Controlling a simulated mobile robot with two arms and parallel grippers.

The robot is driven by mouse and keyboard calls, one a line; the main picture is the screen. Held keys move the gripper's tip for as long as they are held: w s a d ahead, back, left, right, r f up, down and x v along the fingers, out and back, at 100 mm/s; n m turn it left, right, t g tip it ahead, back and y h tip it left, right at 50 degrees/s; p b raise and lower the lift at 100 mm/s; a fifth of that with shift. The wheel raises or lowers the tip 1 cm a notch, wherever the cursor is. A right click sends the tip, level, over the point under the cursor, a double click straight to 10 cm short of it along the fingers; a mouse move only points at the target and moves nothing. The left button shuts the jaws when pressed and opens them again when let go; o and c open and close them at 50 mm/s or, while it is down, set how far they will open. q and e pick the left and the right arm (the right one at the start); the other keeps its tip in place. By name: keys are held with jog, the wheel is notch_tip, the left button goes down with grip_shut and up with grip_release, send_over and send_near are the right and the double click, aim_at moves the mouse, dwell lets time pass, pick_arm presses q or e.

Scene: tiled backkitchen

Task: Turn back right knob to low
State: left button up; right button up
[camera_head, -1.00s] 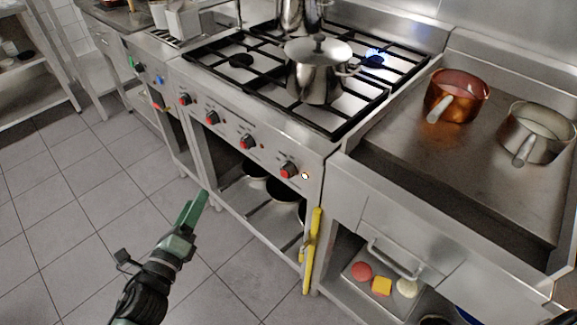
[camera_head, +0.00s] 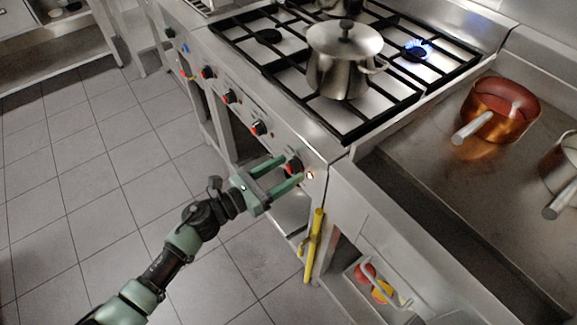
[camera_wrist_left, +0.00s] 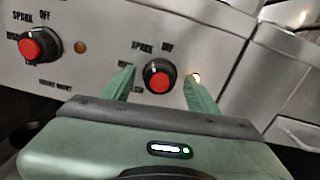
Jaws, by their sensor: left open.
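The rightmost stove knob (camera_head: 293,165) is red with a black rim, on the front panel beside a lit indicator light (camera_head: 310,175). In the left wrist view this knob (camera_wrist_left: 159,77) sits below the words SPARK and OFF, with a pale mark near its top. My left gripper (camera_head: 290,168) is open, its green fingers on either side of the knob; I cannot tell if they touch it. The fingers also show in the left wrist view (camera_wrist_left: 158,72). A blue flame burns at the back right burner (camera_head: 417,48). My right gripper is not in view.
A neighbouring red knob (camera_wrist_left: 39,44) is to the left, its indicator (camera_wrist_left: 80,47) unlit. A lidded steel pot (camera_head: 343,65) stands on the grates. A yellow handle (camera_head: 314,246) hangs below the panel. A copper pan (camera_head: 500,108) sits on the right counter.

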pick_arm(q)
jog(key=shift+w+d, duration=0.25)
jog(key=shift+d, duration=0.15)
grip_shut()
